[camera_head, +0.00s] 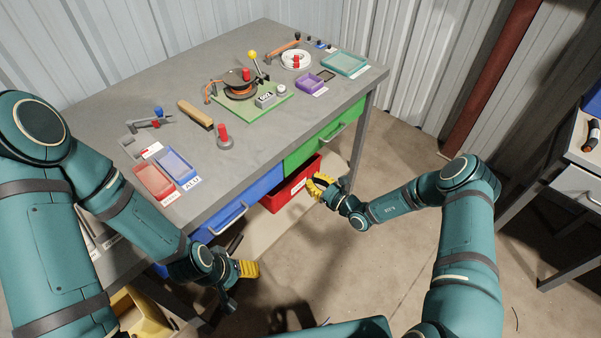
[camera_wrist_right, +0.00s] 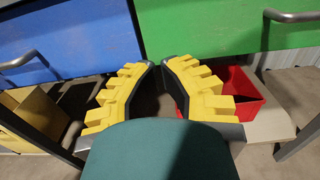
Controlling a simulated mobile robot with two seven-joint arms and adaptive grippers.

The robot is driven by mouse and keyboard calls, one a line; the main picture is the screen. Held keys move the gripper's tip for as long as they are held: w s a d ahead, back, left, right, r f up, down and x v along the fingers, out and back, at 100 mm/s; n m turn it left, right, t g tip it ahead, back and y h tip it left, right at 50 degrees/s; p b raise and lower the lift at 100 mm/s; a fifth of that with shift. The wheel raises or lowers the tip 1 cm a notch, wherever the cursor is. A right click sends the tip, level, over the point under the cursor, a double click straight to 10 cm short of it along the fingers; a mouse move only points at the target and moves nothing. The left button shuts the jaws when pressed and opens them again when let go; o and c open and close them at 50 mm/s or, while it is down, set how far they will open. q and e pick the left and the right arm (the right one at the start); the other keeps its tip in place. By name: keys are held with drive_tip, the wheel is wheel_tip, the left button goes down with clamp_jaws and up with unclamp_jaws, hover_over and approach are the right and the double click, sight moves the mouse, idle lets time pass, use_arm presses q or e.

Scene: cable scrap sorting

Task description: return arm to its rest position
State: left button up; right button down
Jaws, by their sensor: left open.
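My left gripper (camera_head: 250,268) hangs in front of the workbench's near edge, low beside the blue drawer. It is open, and I see nothing between its yellow fingers. My right gripper (camera_head: 317,187) is off the bench's front, close to the red bin under the green drawer. In the right wrist view its yellow fingers (camera_wrist_right: 160,68) curve toward each other, with a narrow gap between the tips and nothing held. Both arms are bent, and both grippers are clear of the tabletop.
The workbench (camera_head: 130,85) carries a cable spool (camera_head: 240,88), a red tray (camera_head: 153,181), a blue tray (camera_head: 176,166) and tools. Blue (camera_head: 262,188) and green (camera_head: 325,134) drawers have protruding handles. The red bin (camera_head: 290,192) sits below. A side table (camera_head: 578,185) stands right; floor between is open.

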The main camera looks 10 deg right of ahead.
use_arm(q)
drive_tip(key=shift+w+r, duration=0.15)
drive_tip(key=shift+r, duration=0.2)
use_arm(e)
drive_tip(key=v, duration=0.5)
drive_tip(key=s+a+f+n+g, duration=0.1)
drive_tip(key=s+a+n+g, duration=0.4)
drive_tip(key=s+n+g, duration=0.4)
drive_tip(key=s+a+n+g, duration=0.6)
drive_tip(key=s+g, duration=0.1)
drive_tip(key=s, duration=0.4)
use_arm(q)
drive_tip(key=o, duration=0.6)
use_arm(e)
drive_tip(key=s+d+r+n+t+h, duration=0.3)
drive_tip(key=n+h, duration=0.4)
drive_tip(key=n, duration=0.4)
drive_tip(key=shift+s+d+r+n, duration=0.3)
drive_tip(key=shift+s+r+n, duration=0.1)
drive_tip(key=shift+r, duration=0.2)
